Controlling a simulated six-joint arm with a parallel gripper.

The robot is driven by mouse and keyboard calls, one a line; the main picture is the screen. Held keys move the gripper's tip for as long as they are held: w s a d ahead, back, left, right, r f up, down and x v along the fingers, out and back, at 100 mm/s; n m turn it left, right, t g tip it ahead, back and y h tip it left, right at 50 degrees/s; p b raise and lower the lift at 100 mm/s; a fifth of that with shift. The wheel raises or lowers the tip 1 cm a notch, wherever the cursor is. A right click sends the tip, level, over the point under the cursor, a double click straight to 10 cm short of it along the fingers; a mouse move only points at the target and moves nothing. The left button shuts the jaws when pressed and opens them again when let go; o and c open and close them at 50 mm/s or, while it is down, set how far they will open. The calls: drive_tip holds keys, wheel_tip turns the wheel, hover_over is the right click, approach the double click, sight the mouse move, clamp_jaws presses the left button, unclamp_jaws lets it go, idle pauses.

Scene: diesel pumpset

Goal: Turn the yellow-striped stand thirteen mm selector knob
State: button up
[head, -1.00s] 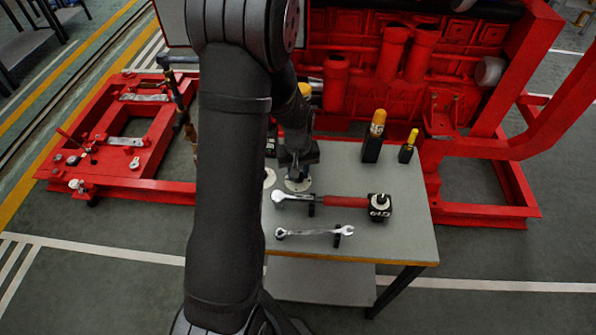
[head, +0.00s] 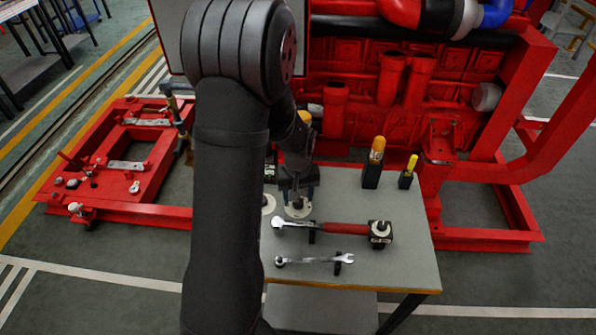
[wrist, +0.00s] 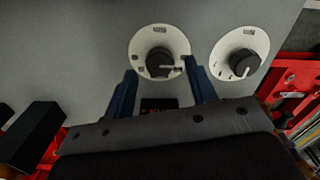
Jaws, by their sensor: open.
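Two selector knobs with dark caps on round white dials are set in the grey tabletop (head: 385,275). In the wrist view one knob (wrist: 160,63) is in front of my gripper (wrist: 160,80), whose blue fingers are open and apart, one towards each side of its dial. The other knob (wrist: 243,62) is to the right, outside the fingers. In the head view my gripper (head: 298,196) points down at one dial (head: 298,210); the second dial (head: 268,205) is partly behind my arm. The dial marks are too small to read. I cannot make out a yellow-striped stand.
A red-handled torque wrench (head: 340,228) and an open-end spanner (head: 315,260) lie in front on the table. Two yellow-topped tools (head: 372,165) (head: 408,172) stand at the back right. The red engine (head: 360,105) rises behind. A red frame (head: 115,175) is on the floor left.

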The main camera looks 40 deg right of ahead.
wheel_tip(320, 180, up, 16)
idle(0.3)
drive_tip(key=shift+f, duration=0.2)
idle(0.3)
wheel_tip(320, 180, down, 17)
drive_tip(key=shift+f, duration=0.15)
idle(0.5)
